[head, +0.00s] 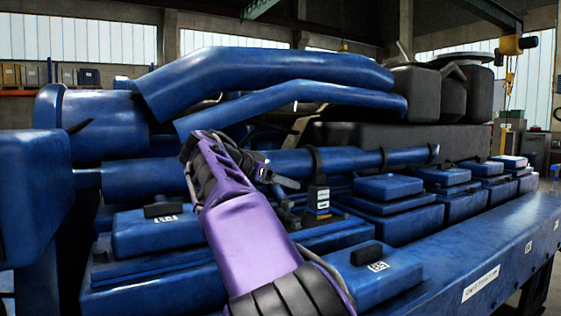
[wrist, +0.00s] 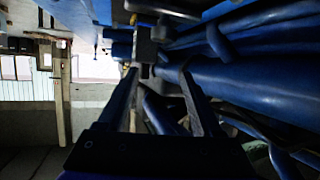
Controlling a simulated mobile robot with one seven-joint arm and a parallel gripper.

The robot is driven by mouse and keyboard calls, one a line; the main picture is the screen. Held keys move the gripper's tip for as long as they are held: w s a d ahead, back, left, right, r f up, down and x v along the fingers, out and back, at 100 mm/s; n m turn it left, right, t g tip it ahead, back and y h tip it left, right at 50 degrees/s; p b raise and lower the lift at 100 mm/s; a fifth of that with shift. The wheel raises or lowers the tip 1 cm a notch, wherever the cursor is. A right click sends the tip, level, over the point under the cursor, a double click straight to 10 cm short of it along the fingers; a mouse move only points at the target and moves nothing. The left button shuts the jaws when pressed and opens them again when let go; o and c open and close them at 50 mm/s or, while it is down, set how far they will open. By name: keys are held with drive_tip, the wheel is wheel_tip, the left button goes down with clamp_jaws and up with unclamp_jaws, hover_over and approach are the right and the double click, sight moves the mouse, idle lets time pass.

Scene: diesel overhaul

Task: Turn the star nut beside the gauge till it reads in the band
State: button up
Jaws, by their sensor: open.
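I cannot make out the star nut or a gauge face for certain in either view. In the wrist view my gripper (wrist: 157,72) is open, with its two dark fingers apart and no held thing visible between them. A dark block-shaped fitting (wrist: 147,46) with small brass-coloured parts stands just beyond the fingertips; the picture is too dark to tell whether they touch. In the head view my gripper (head: 285,182) points right, beside the long blue pipe, near a dark box with a white label (head: 318,198). My purple arm hides part of the engine.
Large blue curved pipes (head: 270,70) arch above my arm. A long horizontal blue pipe (head: 360,159) runs behind it. Blue covers (head: 388,187) line the engine top, above a broad blue side rail (head: 490,262). Black housings (head: 415,93) stand at the back right.

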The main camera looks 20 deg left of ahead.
drive_tip(key=shift+r+p, duration=1.15)
drive_tip(key=shift+r, duration=1.65)
